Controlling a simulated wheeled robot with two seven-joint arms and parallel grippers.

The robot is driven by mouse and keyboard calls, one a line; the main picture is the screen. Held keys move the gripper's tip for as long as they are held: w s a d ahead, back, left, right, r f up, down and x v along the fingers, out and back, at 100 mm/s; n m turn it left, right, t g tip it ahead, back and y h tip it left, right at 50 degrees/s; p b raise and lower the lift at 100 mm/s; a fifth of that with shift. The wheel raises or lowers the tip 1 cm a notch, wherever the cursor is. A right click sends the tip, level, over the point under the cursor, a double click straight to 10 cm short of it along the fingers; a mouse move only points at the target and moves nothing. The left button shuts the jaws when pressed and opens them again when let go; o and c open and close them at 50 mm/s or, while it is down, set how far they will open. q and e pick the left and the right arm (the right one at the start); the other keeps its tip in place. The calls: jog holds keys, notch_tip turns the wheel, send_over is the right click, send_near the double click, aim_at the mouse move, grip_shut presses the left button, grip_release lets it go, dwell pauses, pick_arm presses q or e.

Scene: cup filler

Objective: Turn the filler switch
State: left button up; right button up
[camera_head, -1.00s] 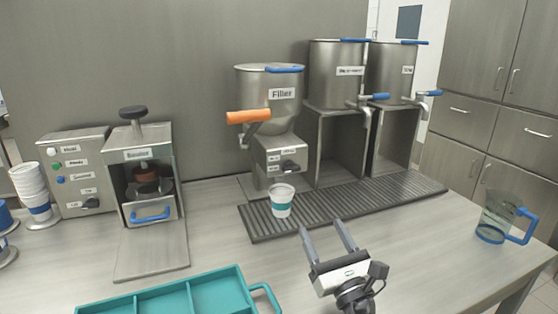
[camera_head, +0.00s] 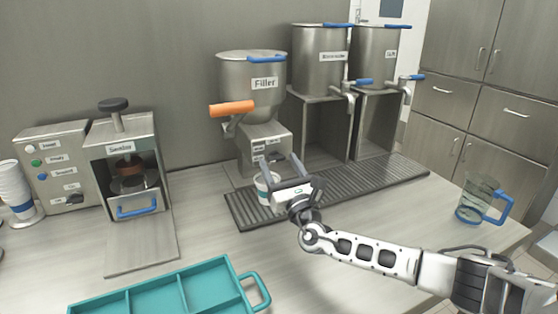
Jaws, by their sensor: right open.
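The steel filler (camera_head: 252,85) stands at the back middle, with an orange lever (camera_head: 232,109) on its front left. Its switch (camera_head: 276,157) is a small dark knob on the lower box under the tank, partly hidden by my gripper. My right gripper (camera_head: 279,161) is open in front of that box, its fingers pointing at it. The switch shows between the fingertips, but I cannot tell whether they are around it or short of it. A white cup with a teal band (camera_head: 262,190) stands on the drip tray, partly behind the gripper. My left gripper is not in view.
The ribbed drip tray (camera_head: 390,178) runs along the dispensers. Two more steel dispensers (camera_head: 318,72) stand right of the filler. A sealing machine (camera_head: 122,160) is at left, a teal compartment tray (camera_head: 188,292) in front, and a clear jug (camera_head: 478,200) at right.

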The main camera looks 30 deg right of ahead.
jog(key=shift+w+r, duration=0.2)
jog(key=shift+w, duration=0.35)
jog(key=c, duration=1)
